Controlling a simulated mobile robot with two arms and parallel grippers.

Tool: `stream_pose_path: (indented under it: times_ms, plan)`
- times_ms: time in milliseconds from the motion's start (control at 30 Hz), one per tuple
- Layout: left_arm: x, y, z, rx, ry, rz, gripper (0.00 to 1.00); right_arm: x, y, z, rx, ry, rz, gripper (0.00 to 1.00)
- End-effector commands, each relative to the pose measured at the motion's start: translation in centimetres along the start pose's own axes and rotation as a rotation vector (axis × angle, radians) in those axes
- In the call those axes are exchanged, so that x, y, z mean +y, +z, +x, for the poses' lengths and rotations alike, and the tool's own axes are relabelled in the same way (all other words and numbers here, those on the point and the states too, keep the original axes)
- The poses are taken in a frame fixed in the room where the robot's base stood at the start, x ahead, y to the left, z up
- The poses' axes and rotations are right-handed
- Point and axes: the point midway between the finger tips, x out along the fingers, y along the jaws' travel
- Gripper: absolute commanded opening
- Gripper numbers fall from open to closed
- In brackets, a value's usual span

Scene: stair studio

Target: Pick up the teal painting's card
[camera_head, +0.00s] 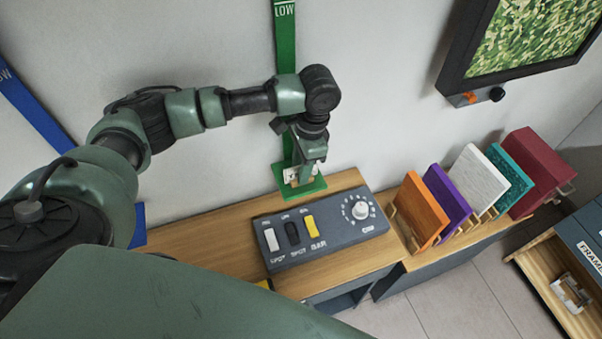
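A teal panel (508,174) stands tilted in a wooden rack on the right, between a white panel (471,175) and a dark red one (537,171). I cannot make out a separate card for it. My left gripper (297,180) points down at the wall end of the wooden counter, over the green base of an upright green strip marked LOW (285,40). It is far left of the teal panel. Small pale parts show at its fingertips, but I cannot tell if they are fingers or something held. My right gripper is not in view.
A dark control box (322,228) with switches and a dial lies on the wooden counter (190,238). Orange (419,211) and purple (447,197) panels stand in the rack. A framed green picture (530,35) hangs above. Open floor (462,297) lies at lower right, beside a labelled cabinet (577,222).

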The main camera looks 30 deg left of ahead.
Motion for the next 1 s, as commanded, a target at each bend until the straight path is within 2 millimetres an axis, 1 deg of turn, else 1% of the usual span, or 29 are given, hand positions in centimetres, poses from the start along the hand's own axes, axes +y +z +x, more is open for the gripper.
stream_pose_path:
  times_ms: [367, 400, 500, 867, 1000]
  plan:
    - [0.02, -0.03, 0.12, 0.0, 0.0, 0.001, 0.31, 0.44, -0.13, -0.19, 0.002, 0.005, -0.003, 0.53]
    - [0.02, -0.03, 0.12, 0.0, 0.0, 0.001, 0.25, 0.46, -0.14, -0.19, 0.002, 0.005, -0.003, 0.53]
    - [0.02, -0.03, 0.11, 0.0, 0.0, 0.001, 0.0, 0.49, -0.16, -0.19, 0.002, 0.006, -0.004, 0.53]
    - [0.01, -0.02, 0.1, 0.0, 0.0, 0.001, 0.0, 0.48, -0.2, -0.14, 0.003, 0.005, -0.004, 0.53]
    - [-0.03, -0.03, 0.07, 0.001, -0.001, 0.001, 0.0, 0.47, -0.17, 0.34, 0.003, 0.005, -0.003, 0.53]
